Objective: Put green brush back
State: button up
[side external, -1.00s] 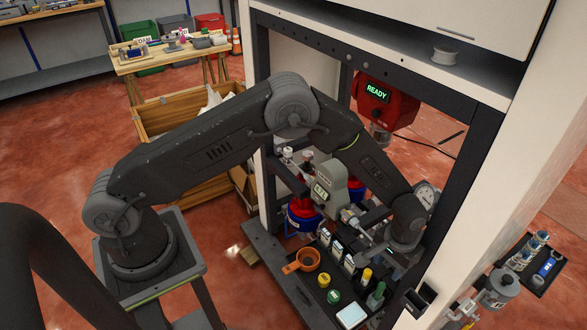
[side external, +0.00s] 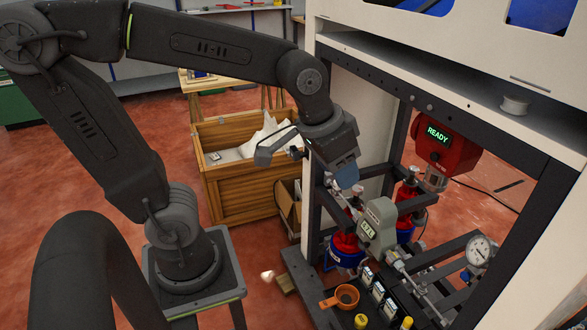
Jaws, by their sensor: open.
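My gripper (side external: 303,166) is raised at the left front post of the dispenser frame, beside the wooden crate. One dark finger sticks out to the left and a blue-grey part hangs on the right. The jaws are open, with nothing seen between them. I cannot make out a green brush in this view. The dark tray (side external: 352,314) at the bottom holds an orange cup (side external: 341,298), small white-topped cartons (side external: 378,292) and yellow-capped items (side external: 361,321). The tray's front part is cut off by the picture edge.
A wooden crate (side external: 240,195) with white sheets stands behind the gripper. The frame holds a red unit reading READY (side external: 440,143), a grey meter (side external: 378,224), red and blue bottles (side external: 345,248) and a round gauge (side external: 481,250). Open red floor lies left of the frame.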

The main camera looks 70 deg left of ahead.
jog(key=s+a+t, duration=0.1)
jog(key=s+a, duration=0.1)
jog(key=s, duration=0.5)
jog(key=shift+s, duration=0.1)
dwell(1.0)
